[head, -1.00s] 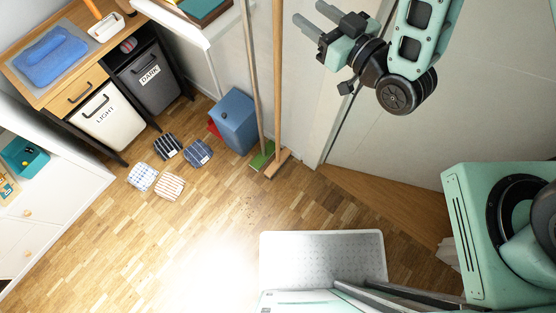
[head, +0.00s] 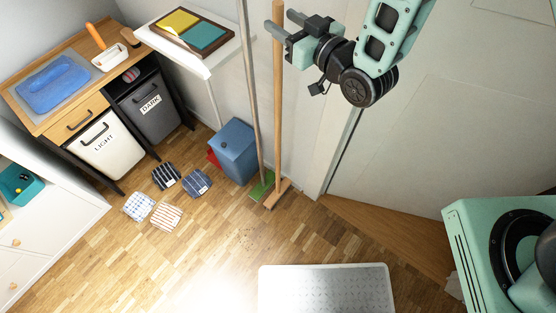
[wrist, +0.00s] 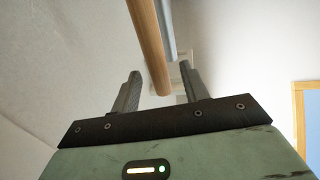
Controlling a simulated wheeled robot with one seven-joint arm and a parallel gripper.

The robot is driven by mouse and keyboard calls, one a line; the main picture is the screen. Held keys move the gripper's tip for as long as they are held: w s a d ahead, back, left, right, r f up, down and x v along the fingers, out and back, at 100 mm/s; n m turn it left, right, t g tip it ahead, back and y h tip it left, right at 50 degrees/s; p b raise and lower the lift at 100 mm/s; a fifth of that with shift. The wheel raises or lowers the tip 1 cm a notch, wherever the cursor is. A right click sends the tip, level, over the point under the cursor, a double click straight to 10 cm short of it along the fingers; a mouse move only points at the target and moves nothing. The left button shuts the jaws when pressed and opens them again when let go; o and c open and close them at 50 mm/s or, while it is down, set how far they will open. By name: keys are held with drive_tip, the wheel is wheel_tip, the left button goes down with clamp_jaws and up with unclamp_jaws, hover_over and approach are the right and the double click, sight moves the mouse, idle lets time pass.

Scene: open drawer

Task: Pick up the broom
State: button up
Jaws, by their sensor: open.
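The broom (head: 278,120) has a long light-wood handle and a wooden head (head: 276,194) on the floor. It stands nearly upright near the wall. Beside it on the left stands a second long-handled tool (head: 252,95) with a greyish handle and a green head (head: 261,186). My gripper (head: 281,21) is open at the upper part of the broom handle. In the wrist view, the wooden handle (wrist: 147,40) appears between the two fingers of my gripper (wrist: 160,73), with the grey handle (wrist: 167,25) just beyond. I cannot tell whether either finger touches the handle.
A blue bin (head: 235,152) stands left of the tools. A white shelf (head: 196,62) with a framed board (head: 194,34) is behind. Several folded cloths (head: 166,177) lie on the floor. A white step or platform (head: 325,290) is in front.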

drive_tip(key=shift+p+x, duration=0.3)
drive_tip(key=shift+x, duration=1.1)
clamp_jaws()
drive_tip(key=shift+r, duration=0.1)
drive_tip(key=shift+r, duration=0.1)
